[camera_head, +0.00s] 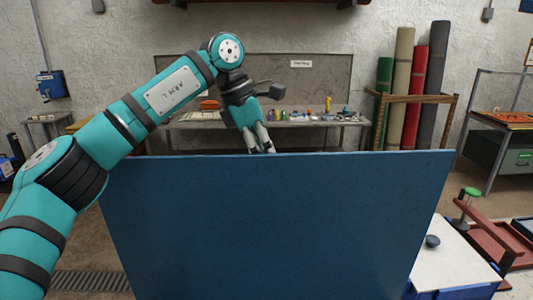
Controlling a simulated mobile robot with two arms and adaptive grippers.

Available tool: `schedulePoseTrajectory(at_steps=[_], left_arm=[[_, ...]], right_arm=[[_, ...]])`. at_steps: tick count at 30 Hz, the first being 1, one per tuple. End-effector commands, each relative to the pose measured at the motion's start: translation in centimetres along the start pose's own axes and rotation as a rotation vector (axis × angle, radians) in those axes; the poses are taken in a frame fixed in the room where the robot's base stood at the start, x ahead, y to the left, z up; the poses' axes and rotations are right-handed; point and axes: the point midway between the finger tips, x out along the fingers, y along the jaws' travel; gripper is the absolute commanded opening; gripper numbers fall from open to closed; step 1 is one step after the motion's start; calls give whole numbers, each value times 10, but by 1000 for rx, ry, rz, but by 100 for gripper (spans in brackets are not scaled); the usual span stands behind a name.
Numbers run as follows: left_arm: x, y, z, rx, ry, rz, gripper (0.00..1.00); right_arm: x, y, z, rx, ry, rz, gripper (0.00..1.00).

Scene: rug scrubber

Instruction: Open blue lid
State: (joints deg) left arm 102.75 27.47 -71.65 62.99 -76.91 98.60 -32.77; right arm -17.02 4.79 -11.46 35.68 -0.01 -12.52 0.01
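The blue lid (270,225) is a large flat panel that stands raised and fills the lower middle of the head view. My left arm reaches in from the left and over the panel. My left gripper (262,148) points down at the lid's top edge, near its middle. The fingertips are partly hidden behind that edge, so I cannot tell whether they touch the lid or are open or shut. What lies behind the lid is hidden. My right gripper is out of view.
A workbench (300,123) with small items stands against the back wall. Rolled rugs (402,85) stand in a wooden rack at the back right. A white-topped surface (450,268) with a dark knob (432,241) sits right of the lid. A green-topped stool (470,193) stands beyond.

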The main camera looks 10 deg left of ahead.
Motion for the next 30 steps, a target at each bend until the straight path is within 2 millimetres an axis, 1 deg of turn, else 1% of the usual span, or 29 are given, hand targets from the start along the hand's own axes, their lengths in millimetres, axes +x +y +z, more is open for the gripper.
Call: schedulePoseTrajectory(at_steps=[7, 9, 13, 17, 24, 27, 30], left_arm=[[-2, 0, 1, 2, -4, 2, 38], [-3, 0, 2, 2, -4, 3, 38], [-14, 0, 2, 1, -5, 4, 38], [-37, 0, 2, 0, -7, 4, 38], [-88, 2, 2, 0, -5, 4, 38], [-104, 2, 2, -1, -4, 3, 38], [-114, 2, 1, 0, -3, 1, 38]], right_arm=[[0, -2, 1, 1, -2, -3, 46], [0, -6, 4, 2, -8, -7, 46], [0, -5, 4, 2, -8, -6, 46], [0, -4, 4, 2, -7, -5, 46], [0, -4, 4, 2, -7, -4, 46], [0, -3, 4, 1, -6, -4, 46], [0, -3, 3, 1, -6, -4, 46]])
